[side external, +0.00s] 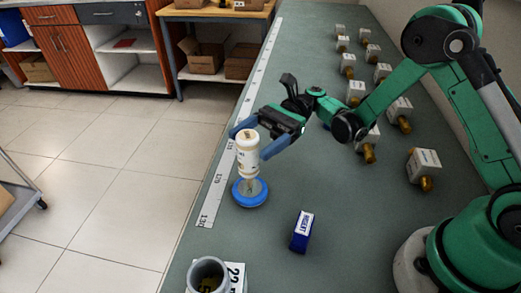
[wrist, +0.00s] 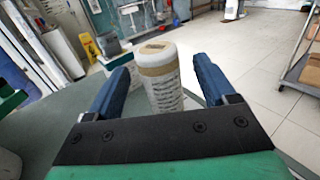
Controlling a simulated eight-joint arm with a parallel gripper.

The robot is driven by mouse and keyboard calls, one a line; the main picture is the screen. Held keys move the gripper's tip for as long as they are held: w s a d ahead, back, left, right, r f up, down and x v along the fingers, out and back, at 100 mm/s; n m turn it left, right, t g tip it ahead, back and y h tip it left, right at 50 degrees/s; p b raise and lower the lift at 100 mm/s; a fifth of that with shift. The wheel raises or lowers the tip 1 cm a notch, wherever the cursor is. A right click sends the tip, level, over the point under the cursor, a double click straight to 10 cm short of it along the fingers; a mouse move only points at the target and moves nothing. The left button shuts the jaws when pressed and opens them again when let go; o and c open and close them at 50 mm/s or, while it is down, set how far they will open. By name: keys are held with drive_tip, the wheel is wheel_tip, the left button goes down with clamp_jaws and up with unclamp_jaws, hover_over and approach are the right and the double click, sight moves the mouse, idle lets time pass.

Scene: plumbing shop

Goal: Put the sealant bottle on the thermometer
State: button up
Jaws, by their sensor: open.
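The sealant bottle (side external: 248,157), white with a tan top, is upright over a round blue-rimmed disc (side external: 237,196), which I take to be the thermometer. Its lower end overlaps the disc's face and it appears to stand on it, though the contact is hard to make out. My gripper (side external: 259,137) is open, with a blue finger on either side of the bottle. In the wrist view the bottle (wrist: 160,80) stands between the fingers of my gripper (wrist: 160,82), with a gap on each side. The disc is hidden in that view.
A small dark blue box (side external: 302,231) stands right of and nearer than the disc. A grey cup-like pipe piece (side external: 208,272) is at the front, beside a white card (side external: 236,275). Several white boxes with brass fittings (side external: 422,167) line the right. A ruler strip (side external: 216,187) follows the bench's left edge.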

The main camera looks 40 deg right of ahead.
drive_tip(key=shift+w+d, duration=0.2)
drive_tip(key=shift+d, duration=0.7)
drive_tip(key=shift+w+d, duration=0.15)
drive_tip(key=shift+d, duration=0.7)
